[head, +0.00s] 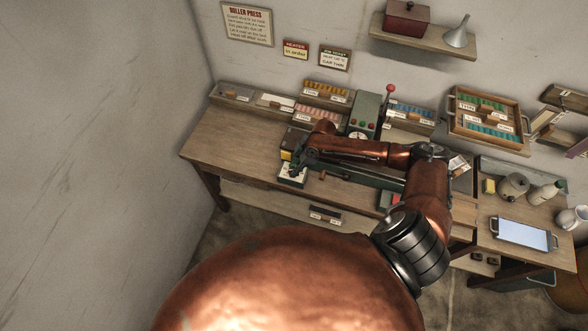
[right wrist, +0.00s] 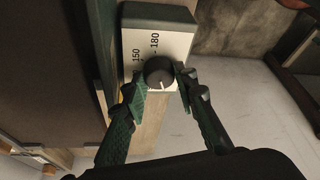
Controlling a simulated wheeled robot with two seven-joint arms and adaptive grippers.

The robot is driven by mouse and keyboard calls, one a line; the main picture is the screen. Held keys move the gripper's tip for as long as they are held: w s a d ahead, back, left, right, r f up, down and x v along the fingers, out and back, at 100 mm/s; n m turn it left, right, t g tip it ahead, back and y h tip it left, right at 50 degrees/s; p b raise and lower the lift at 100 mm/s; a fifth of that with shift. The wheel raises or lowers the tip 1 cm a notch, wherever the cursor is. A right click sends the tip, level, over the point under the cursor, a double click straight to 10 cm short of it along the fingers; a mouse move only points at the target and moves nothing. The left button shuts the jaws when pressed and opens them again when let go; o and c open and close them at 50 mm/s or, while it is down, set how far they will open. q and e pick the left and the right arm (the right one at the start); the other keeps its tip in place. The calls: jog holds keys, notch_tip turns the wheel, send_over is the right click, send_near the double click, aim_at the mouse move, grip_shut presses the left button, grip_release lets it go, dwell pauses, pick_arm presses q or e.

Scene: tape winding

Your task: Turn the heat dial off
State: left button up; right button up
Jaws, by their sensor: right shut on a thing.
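The heat dial is a round black knob (right wrist: 159,70) on a white plate (right wrist: 178,46) marked 150 and 180, set on a dark green box. A short white pointer line on the knob points toward the bottom of the right wrist view, away from the 180. My right gripper (right wrist: 160,83) has its green fingers on either side of the knob, shut on it. In the head view my right gripper (head: 299,165) is at the bench's front left, over the small white-faced dial box (head: 291,180). My left gripper is not in view.
The wooden bench (head: 235,135) holds a green press (head: 364,113) with a red-knobbed lever and several trays of coloured pieces along the back. A tablet (head: 524,233) lies on the right-hand table. Bare floor is in front of the bench.

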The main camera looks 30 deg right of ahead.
jog(key=shift+w+n+g+y+b, duration=0.15)
jog(key=shift+n+g+b, duration=0.4)
jog(key=shift+n, duration=0.6)
jog(key=shift+s+n+g+y+b, duration=0.15)
jog(key=shift+n+g+b, duration=0.2)
jog(key=shift+n+b, duration=0.55)
jog(key=shift+w+n, duration=0.1)
jog(key=shift+n, duration=0.25)
jog(key=o, duration=1.1)
jog(key=shift+d+r, duration=0.15)
jog(key=shift+r, duration=0.15)
jog(key=v, duration=1.1)
jog(key=shift+r, duration=0.2)
